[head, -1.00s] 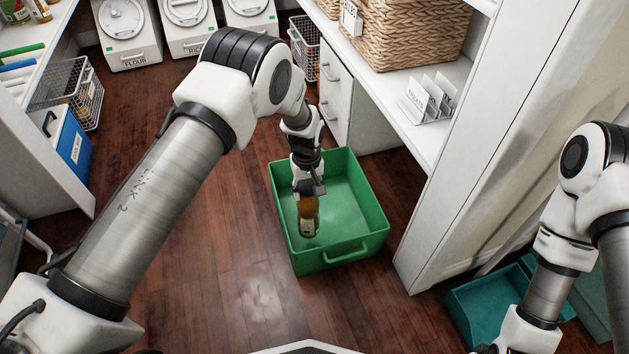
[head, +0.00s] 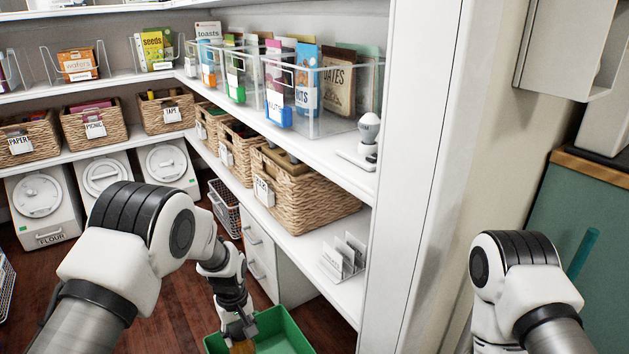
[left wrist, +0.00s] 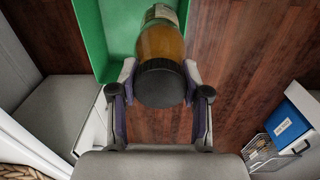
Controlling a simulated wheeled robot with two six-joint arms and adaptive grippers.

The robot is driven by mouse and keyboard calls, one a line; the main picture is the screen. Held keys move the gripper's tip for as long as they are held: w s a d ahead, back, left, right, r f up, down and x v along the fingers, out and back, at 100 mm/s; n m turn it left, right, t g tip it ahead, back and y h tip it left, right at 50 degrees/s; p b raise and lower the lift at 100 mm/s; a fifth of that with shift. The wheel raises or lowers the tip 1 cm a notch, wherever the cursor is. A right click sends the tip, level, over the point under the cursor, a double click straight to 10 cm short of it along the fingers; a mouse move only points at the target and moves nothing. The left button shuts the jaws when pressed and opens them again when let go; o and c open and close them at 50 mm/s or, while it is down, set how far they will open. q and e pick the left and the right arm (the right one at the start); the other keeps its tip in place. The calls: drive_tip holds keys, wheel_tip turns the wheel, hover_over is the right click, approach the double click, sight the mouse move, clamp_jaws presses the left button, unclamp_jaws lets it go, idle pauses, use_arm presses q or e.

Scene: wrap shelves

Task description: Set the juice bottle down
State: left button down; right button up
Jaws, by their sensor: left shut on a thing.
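The juice bottle (left wrist: 163,42) is amber with a pale label and a black cap. In the left wrist view my left gripper (left wrist: 160,88) is shut on it at the cap end. In the head view only a sliver of the bottle (head: 243,347) shows at the bottom edge, below my left gripper (head: 240,329). A green bin (head: 294,331) stands on the floor there, cut off by the frame; it also shows in the left wrist view (left wrist: 100,35). The bottle overlaps the bin's edge in that view; whether it touches is unclear. My right gripper is out of view.
White shelving (head: 345,305) rises right of the bin, with wicker baskets (head: 300,195) and clear bins of packets (head: 320,95). White canisters (head: 40,195) line the back. A small card holder (head: 343,257) stands on the lower shelf. Dark wood floor (head: 120,262) lies left of my arm.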

use_arm(q)
drive_tip(key=shift+w+r+b, duration=0.3)
drive_tip(key=shift+r+b, duration=0.1)
drive_tip(key=w+r+b, duration=0.2)
drive_tip(key=r, duration=0.1)
drive_tip(key=shift+w+a+r+b, duration=0.1)
drive_tip(key=shift+w+r+b, duration=0.1)
drive_tip(key=shift+r+b, duration=0.1)
drive_tip(key=r+b, duration=0.1)
drive_tip(key=r, duration=0.1)
drive_tip(key=b, duration=0.1)
drive_tip(key=shift+s+a+r+b, duration=0.3)
drive_tip(key=shift+s+r, duration=0.1)
drive_tip(key=shift+s+a+m+b, duration=0.7)
drive_tip(key=shift+s+m+b, duration=0.85)
drive_tip(key=shift+s+m, duration=2.45)
drive_tip(key=s+r+p, duration=0.2)
drive_tip(key=r+p, duration=1.2)
drive_tip(key=p, duration=0.5)
drive_tip(key=s+r+n+p, duration=0.1)
drive_tip(key=s+r+p, duration=0.1)
drive_tip(key=r+p, duration=1.2)
drive_tip(key=p, duration=0.5)
drive_tip(key=shift+r+n, duration=0.2)
drive_tip(key=shift+n, duration=0.1)
